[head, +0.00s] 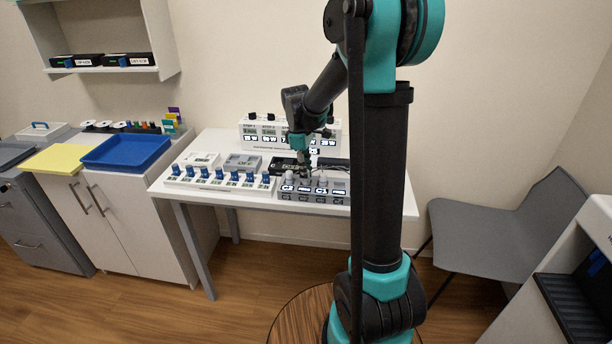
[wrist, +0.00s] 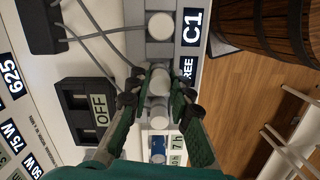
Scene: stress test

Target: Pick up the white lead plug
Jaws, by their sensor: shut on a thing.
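In the wrist view, the fingers of my gripper (wrist: 158,92) are closed about a small white round plug (wrist: 160,80), one finger on each side. The plug is at a grey socket block (wrist: 153,52); I cannot tell whether it is seated or lifted. Another white round top (wrist: 160,26) is on the block by the C1 label (wrist: 192,27). A further one (wrist: 158,118) lies between the fingers, nearer the palm. In the head view, my gripper (head: 303,163) points down over the grey block (head: 312,198) at the table's right; the held plug is hard to make out there.
A strip with several blue switches (head: 220,180) stands left of the block on the white table (head: 185,190). A white panel (head: 262,130) stands behind. A black device reading OFF (wrist: 90,113) and grey cables (wrist: 110,38) lie close beside my gripper. A grey chair (head: 500,225) is right.

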